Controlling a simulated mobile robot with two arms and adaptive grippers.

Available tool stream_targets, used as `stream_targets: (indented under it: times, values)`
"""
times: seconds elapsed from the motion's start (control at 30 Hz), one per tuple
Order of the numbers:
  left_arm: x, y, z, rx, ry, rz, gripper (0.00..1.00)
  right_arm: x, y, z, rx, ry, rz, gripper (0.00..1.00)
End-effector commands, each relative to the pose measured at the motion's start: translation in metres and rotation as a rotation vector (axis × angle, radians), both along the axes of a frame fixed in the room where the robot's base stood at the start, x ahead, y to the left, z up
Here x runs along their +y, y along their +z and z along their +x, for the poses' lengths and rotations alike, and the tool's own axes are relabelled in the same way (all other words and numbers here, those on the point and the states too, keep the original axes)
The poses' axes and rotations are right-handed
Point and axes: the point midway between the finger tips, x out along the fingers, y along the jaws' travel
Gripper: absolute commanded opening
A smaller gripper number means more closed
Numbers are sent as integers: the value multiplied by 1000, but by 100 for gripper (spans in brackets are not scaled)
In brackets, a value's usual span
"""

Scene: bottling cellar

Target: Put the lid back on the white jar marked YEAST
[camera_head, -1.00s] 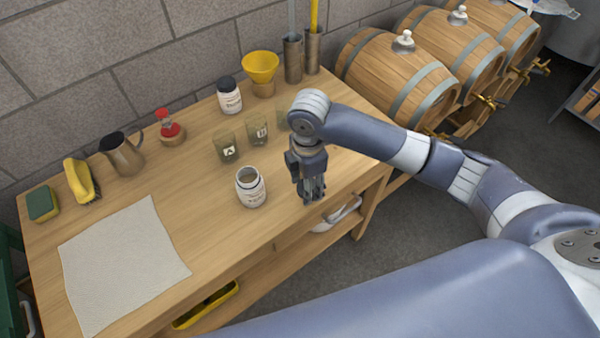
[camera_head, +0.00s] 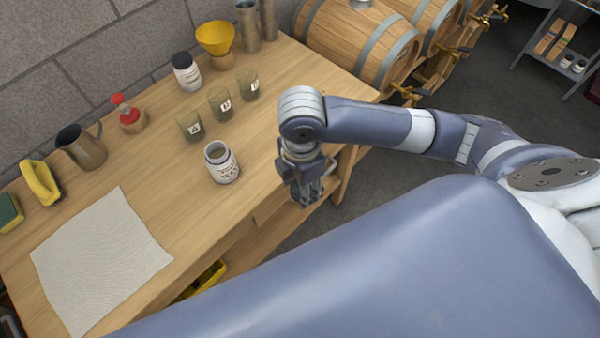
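An open white jar (camera_head: 224,169) stands upright near the front edge of the wooden table (camera_head: 165,215). It has no lid on and its label is too small to read surely. A second white jar (camera_head: 187,76) with a black lid stands further back. No loose lid shows. My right gripper (camera_head: 308,197) points down, to the right of the open jar and apart from it, appearing just past the table's front edge. Its fingers are small and partly overlap, so I cannot tell whether they are open. My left gripper is not in view.
Three tagged glasses (camera_head: 221,104) stand behind the open jar. A pale cloth (camera_head: 100,262) lies left. Barrels (camera_head: 360,40) stand behind right.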

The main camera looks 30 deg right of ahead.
Motion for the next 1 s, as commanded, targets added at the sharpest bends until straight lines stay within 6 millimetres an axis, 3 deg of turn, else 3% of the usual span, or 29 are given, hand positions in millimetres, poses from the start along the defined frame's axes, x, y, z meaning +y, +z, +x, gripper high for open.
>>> stream_targets:
  times: [0.27,0.8,1.0]
  values:
    - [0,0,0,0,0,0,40,-3,10,6,-6,-123,0,39]
    - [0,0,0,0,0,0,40,-27,94,24,-9,-1230,4,39]
    - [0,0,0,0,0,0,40,-34,117,23,-4,-1548,3,39]
